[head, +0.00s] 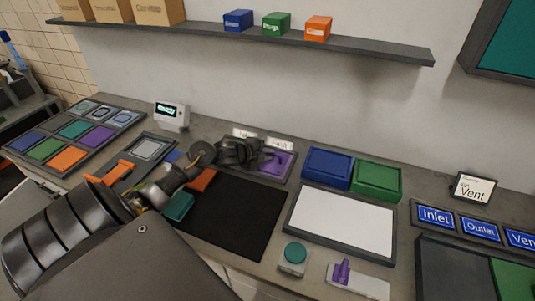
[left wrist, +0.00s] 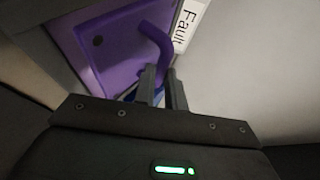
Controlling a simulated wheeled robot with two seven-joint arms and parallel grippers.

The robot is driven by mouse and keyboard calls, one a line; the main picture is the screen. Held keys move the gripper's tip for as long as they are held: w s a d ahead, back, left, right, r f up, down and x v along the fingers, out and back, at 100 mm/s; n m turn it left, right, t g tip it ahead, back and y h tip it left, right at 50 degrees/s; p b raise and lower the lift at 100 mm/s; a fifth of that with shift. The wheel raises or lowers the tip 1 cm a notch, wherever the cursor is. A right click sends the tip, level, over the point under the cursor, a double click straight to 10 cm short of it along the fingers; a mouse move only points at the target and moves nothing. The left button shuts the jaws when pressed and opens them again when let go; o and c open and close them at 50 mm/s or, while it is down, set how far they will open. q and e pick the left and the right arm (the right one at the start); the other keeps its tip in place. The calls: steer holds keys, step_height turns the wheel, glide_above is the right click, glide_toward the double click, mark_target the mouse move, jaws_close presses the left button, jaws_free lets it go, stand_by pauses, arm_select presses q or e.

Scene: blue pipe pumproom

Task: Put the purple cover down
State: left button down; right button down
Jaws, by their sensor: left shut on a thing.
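The purple cover (head: 280,166) is at the back of the worktop, over the grey tray under the "Fault" label (head: 279,144). Its flat plate and curved purple handle fill the upper part of the left wrist view (left wrist: 108,42). My left gripper (head: 264,155) is shut on the handle; its two fingers (left wrist: 164,84) meet the handle's lower end. Part of the cover is hidden behind the gripper in the head view. I cannot tell whether the cover touches the tray. My right gripper is not in view.
A black mat (head: 237,222) lies in front, with teal (head: 180,206) and orange (head: 201,179) blocks by my arm. Blue (head: 328,166) and green (head: 376,180) blocks and a white panel (head: 342,219) are to the right. A small purple piece (head: 342,271) stands near the front edge.

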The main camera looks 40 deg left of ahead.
arm_select(q)
steer(key=shift+f, duration=0.1)
steer(key=c, duration=1.5)
jaws_free()
steer(key=shift+o, duration=0.2)
